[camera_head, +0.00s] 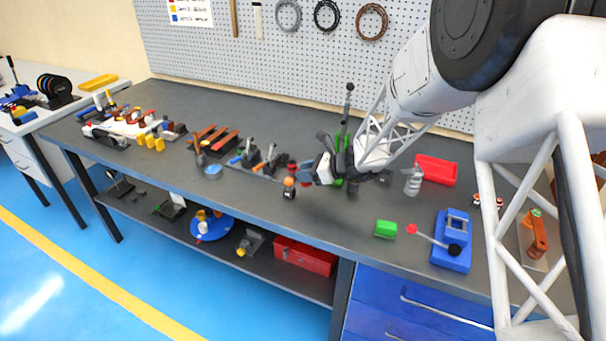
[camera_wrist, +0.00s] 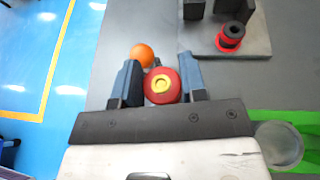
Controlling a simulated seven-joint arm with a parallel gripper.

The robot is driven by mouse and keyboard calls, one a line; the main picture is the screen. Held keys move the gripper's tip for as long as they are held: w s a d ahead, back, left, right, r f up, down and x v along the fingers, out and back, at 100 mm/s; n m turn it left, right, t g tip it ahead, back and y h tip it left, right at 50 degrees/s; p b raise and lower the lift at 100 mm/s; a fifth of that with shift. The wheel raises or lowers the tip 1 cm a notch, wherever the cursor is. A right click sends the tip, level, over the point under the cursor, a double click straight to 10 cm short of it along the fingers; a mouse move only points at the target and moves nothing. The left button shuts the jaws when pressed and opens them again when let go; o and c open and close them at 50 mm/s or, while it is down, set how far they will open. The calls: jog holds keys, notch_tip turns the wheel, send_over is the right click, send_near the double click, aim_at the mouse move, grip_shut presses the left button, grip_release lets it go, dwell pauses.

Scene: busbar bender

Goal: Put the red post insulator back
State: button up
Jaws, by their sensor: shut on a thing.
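My gripper (camera_wrist: 160,74) is shut on a red post insulator (camera_wrist: 163,86) with a yellow centre, which sits between the two blue-grey fingers in the wrist view. In the head view my gripper (camera_head: 305,174) hangs over the middle of the bench, and the insulator is small and hard to make out there. A grey plate (camera_wrist: 257,42) lies to the upper right in the wrist view. It carries dark blocks and a black post with a red ring (camera_wrist: 230,38) around its base. The insulator is apart from that plate in the picture.
An orange ball (camera_wrist: 143,54) is just beyond the fingers, near the bench's front edge. A clear cup-like thing (camera_wrist: 280,145) and a green part are at the lower right. A green block (camera_head: 385,229), blue device (camera_head: 452,252) and red tray (camera_head: 436,170) stand to the right.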

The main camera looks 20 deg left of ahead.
jog(key=shift+w+a+f, duration=0.1)
jog(key=shift+w+a, duration=0.5)
jog(key=shift+w, duration=0.2)
jog(key=shift+w+a+f, duration=0.1)
jog(key=shift+w+a, duration=0.5)
jog(key=shift+w, duration=0.2)
jog(key=shift+f, duration=1.75)
jog(key=o, duration=1.1)
jog(key=shift+f, duration=0.15)
jog(key=shift+c, duration=0.2)
jog(key=shift+r, duration=0.2)
jog(key=v, duration=1.2)
